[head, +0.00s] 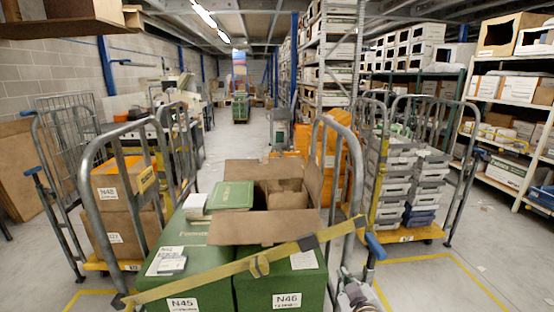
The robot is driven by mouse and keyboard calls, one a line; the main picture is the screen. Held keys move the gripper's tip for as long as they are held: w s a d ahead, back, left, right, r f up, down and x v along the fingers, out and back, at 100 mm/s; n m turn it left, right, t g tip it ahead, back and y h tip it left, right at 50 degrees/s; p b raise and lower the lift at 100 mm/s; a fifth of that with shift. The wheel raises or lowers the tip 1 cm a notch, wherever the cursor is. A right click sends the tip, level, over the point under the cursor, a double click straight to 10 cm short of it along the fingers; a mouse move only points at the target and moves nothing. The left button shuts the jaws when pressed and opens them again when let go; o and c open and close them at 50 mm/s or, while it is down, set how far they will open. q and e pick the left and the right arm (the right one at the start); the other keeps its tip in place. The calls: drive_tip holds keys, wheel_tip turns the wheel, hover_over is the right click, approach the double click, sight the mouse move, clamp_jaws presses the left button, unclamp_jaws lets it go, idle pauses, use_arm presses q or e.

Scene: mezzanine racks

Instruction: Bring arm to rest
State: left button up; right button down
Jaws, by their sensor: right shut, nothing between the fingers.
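My right gripper (357,297) shows at the bottom edge, right of the middle, partly cut off by the frame. It is shut and holds nothing. It is beside the right end of a cart's metal frame (345,150), below a blue handle (375,245). I cannot tell whether it touches the cart. My left gripper is not in view.
Green boxes (190,262) stand on the cart ahead, with an open carton (262,232) on top and a yellow strap (200,286) across. Loaded carts stand on both sides. Racks (515,110) line the right.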

drive_tip(key=s+d+f+m+g, duration=0.2)
drive_tip(key=s+f+g, duration=0.3)
drive_tip(key=s+f, duration=0.45)
drive_tip(key=s+d+f+m+g, duration=0.1)
drive_tip(key=s+d+f+g, duration=0.1)
drive_tip(key=s+f+g, duration=0.75)
drive_tip(key=s+f+t, duration=0.1)
drive_tip(key=s+f, duration=0.1)
drive_tip(key=f, duration=1.3)
drive_tip(key=s+f+t, duration=0.2)
drive_tip(key=s+f, duration=0.1)
drive_tip(key=f, duration=1.2)
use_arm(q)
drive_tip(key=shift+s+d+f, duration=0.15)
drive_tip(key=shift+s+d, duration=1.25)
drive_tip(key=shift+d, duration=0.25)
use_arm(e)
drive_tip(key=s+d+f+g, duration=0.1)
drive_tip(key=s+f, duration=0.9)
drive_tip(key=s, duration=0.1)
drive_tip(key=s+d+f, duration=0.2)
drive_tip(key=s+f, duration=0.8)
drive_tip(key=s, duration=0.1)
drive_tip(key=shift+s+d+g, duration=0.2)
drive_tip(key=shift+d+g, duration=0.1)
drive_tip(key=shift+g, duration=0.05)
drive_tip(key=shift+f, duration=0.1)
